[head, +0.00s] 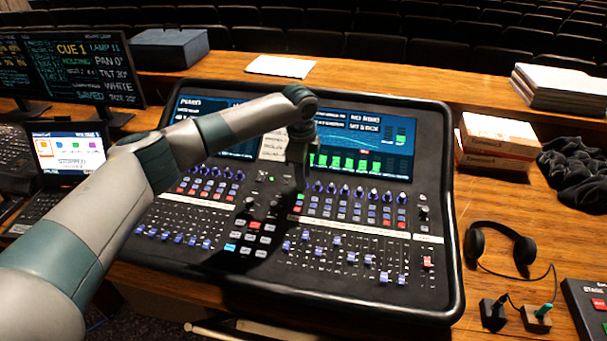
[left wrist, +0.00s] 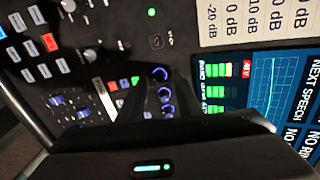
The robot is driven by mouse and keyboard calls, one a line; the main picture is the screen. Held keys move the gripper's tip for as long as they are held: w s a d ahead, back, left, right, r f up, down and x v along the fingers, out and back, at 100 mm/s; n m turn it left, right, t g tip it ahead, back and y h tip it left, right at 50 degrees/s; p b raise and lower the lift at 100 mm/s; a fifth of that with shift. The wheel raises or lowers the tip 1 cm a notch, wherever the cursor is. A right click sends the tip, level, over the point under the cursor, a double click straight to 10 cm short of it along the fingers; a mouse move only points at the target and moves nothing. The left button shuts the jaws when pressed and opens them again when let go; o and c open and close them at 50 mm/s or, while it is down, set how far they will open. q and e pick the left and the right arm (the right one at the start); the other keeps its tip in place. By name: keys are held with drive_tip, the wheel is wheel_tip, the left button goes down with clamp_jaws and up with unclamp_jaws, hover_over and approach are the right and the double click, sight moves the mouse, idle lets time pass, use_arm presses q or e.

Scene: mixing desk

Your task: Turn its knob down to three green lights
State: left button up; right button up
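The mixing desk (head: 437,265) stands in the middle of the head view, with a row of blue-ringed knobs (head: 345,190) below its screen (head: 385,140). My left gripper (head: 300,184) points down at the left end of the right-hand knob row, hiding what is beneath it. In the left wrist view, its dark fingers lie either side of a blue-ringed knob (left wrist: 161,74) at their tips. Whether they touch it is unclear. Green meter lights (left wrist: 214,70) show on the screen beside it, with a red mark at the top one. My right gripper is not seen.
A white card (head: 273,146) with dB values stands behind the gripper. Faders (head: 352,257) and buttons fill the desk's front. Monitors and a laptop (head: 70,155) are left; headphones (head: 524,250), boxes (head: 497,133) and papers (head: 560,88) are right.

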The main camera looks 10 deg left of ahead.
use_arm(q)
drive_tip(key=shift+f, duration=0.55)
clamp_jaws()
